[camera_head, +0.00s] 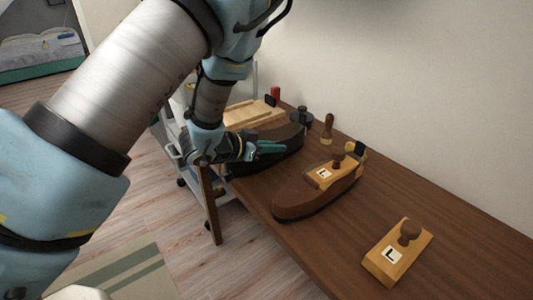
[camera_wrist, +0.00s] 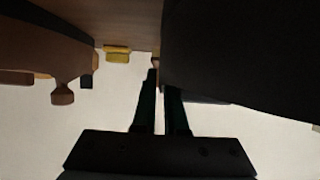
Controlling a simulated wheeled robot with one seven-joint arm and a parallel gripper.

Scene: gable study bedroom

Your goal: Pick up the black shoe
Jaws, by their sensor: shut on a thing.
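The black shoe (camera_head: 287,134) is at the back part of the brown wooden table, partly hidden by my gripper. It also shows in the wrist view as a large dark shape (camera_wrist: 240,60) on the right. My gripper (camera_head: 272,147) is at the shoe's near side, its teal fingers almost together and shut on it. In the wrist view the fingertips (camera_wrist: 161,88) are close together beside the dark shape. The exact part held is hard to see, and I cannot tell whether the shoe is clear of the table.
A brown shoe (camera_head: 300,197) with a wooden shoe tree stands nearer on the table (camera_head: 345,240). A wooden block with a knob and an L label (camera_head: 385,268) is nearer still. A brush-like wooden handle (camera_head: 328,128) stands near the wall. A light wooden board (camera_head: 245,113) lies behind.

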